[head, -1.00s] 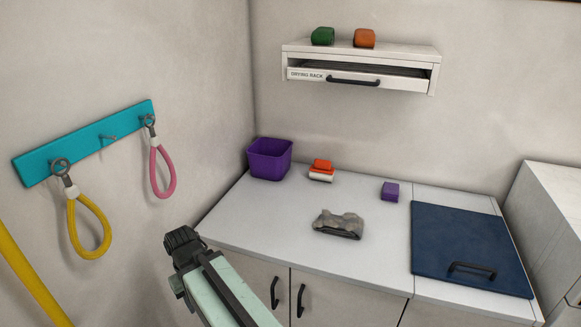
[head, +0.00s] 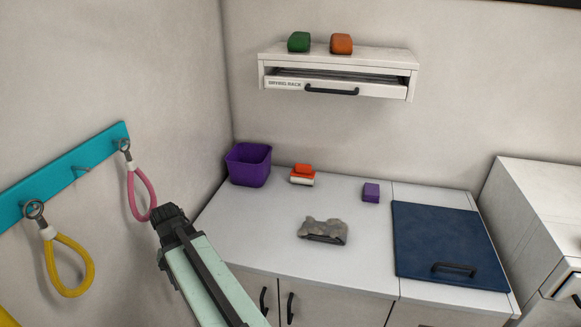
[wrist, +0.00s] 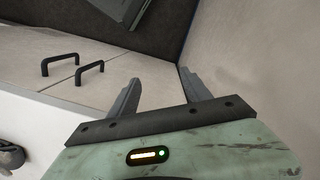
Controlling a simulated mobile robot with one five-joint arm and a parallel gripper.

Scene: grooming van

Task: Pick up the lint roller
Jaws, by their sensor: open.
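I cannot pick out a lint roller for certain in either view. A grey, lumpy item with a dark lower edge (head: 322,231) lies on the middle of the white counter (head: 270,243); I cannot tell what it is. My arm rises at the lower left of the head view, in front of the counter's left end, and its fingertips cannot be made out there. In the wrist view my gripper (wrist: 160,88) is open, its two grey fingers apart with nothing between them. It points toward cabinet doors and a wall, away from the counter top.
A drying rack (head: 335,80) hangs above. Leashes hang from a teal rail (head: 70,172) at left.

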